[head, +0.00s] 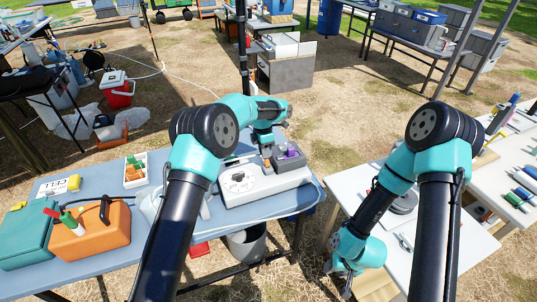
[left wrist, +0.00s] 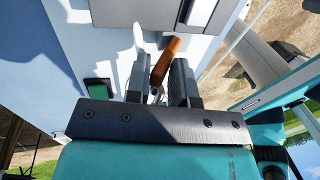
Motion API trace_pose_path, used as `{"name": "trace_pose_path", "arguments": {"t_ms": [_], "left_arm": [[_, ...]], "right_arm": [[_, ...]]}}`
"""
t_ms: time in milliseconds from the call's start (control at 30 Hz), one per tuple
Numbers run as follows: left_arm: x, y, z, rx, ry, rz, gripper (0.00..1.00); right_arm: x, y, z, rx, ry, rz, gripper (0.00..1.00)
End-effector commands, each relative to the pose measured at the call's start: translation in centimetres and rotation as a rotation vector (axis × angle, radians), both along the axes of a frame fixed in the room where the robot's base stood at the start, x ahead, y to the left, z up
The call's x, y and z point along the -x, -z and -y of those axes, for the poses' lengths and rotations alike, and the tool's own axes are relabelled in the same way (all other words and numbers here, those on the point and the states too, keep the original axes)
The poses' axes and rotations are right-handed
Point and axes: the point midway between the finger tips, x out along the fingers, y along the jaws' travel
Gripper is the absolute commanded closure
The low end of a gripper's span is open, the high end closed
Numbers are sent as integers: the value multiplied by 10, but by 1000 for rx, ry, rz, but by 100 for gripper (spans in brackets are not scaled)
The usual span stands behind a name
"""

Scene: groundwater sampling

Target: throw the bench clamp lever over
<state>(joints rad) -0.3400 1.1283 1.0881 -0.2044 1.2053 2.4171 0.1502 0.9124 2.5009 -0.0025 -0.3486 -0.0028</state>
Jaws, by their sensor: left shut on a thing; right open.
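An orange-brown bar, which looks like the bench clamp lever (left wrist: 165,58), stands between the fingers of my left gripper (left wrist: 160,82) in the left wrist view. The gripper is shut on it. In the head view my left gripper (head: 269,152) is over the back of the grey bench unit (head: 265,187) on the blue table; my own arm hides the lever there. My right gripper (head: 345,288) points down, low beside the white table on the right, and is open; its fingertips are small and partly hidden.
The blue table (head: 100,262) also bears a teal case (head: 25,238), an orange case (head: 92,236) and a white tray (head: 135,170). A purple item (head: 291,152) sits at the unit's back. The white table (head: 455,235) stands right, past a gap.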

Motion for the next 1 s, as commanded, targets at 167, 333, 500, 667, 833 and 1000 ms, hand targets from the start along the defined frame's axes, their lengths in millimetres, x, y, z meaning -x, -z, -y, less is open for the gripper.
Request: {"name": "trace_pose_path", "arguments": {"t_ms": [167,333,500,667,833,1000], "left_arm": [[0,1,-1,-1,0,1,93],[-3,3,-2,2,-2,-10,93],[-10,10,-4,23,-4,-63,90],[-16,18,-7,43,-2,-119,87],[-21,24,-9,62,-2,-167,86],[-23,26,-10,71,-1,-186,84]], "right_arm": [[0,0,0,0,0,0,57],[0,0,0,0,0,0,57],[0,0,0,0,0,0,57],[0,0,0,0,0,0,57],[0,0,0,0,0,0,57],[0,0,0,0,0,0,57]]}}
